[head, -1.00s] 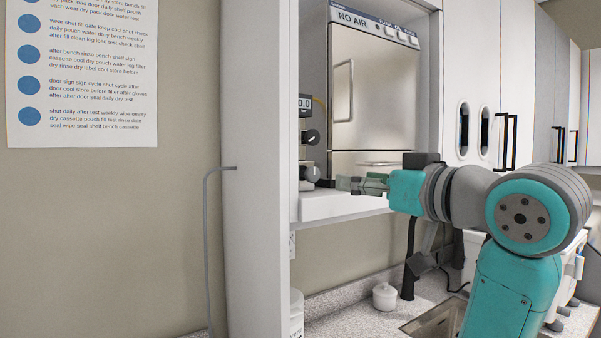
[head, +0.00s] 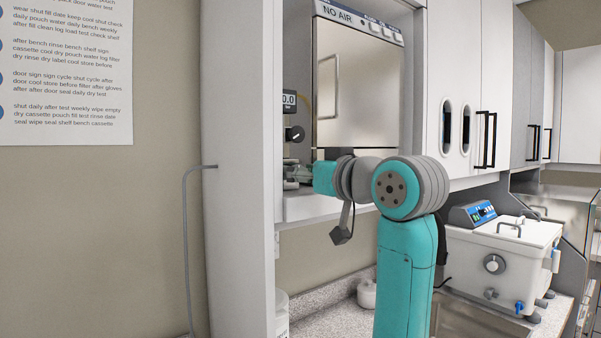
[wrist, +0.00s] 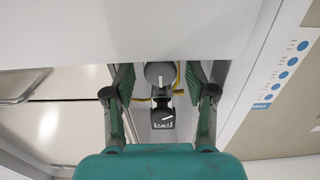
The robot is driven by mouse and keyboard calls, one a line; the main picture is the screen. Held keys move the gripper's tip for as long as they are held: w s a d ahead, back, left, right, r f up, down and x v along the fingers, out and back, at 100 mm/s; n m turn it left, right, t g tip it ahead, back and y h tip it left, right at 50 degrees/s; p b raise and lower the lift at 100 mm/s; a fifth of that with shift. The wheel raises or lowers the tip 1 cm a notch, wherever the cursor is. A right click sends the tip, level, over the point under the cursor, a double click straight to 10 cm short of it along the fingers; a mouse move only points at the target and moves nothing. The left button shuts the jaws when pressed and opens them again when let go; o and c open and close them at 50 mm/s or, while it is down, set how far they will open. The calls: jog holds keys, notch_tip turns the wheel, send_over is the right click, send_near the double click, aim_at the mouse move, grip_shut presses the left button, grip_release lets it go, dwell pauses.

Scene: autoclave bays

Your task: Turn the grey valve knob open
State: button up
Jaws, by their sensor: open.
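The grey valve knob (wrist: 158,73) is round with a white pointer line. In the wrist view it sits between my open fingers, with space on both sides; contact is not visible. My gripper (wrist: 158,80) is open and empty, its green finger pads left and right of the knob. In the head view my gripper (head: 299,173) is at the lower part of the narrow panel left of the autoclave door, and it mostly hides the grey knob there. A black knob (head: 295,134) with a white pointer is just above it; the wrist view shows it too (wrist: 162,117).
The autoclave (head: 358,85) marked NO AIR stands right of the knobs inside a white bay. The bay's side wall (head: 238,130) is close on the left. A small gauge display (head: 289,101) is above the black knob. A yellow tube (wrist: 181,75) runs behind the knobs.

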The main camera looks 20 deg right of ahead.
jog(key=shift+w+a, duration=0.1)
jog(key=shift+w, duration=0.05)
jog(key=shift+c, duration=0.2)
grip_shut()
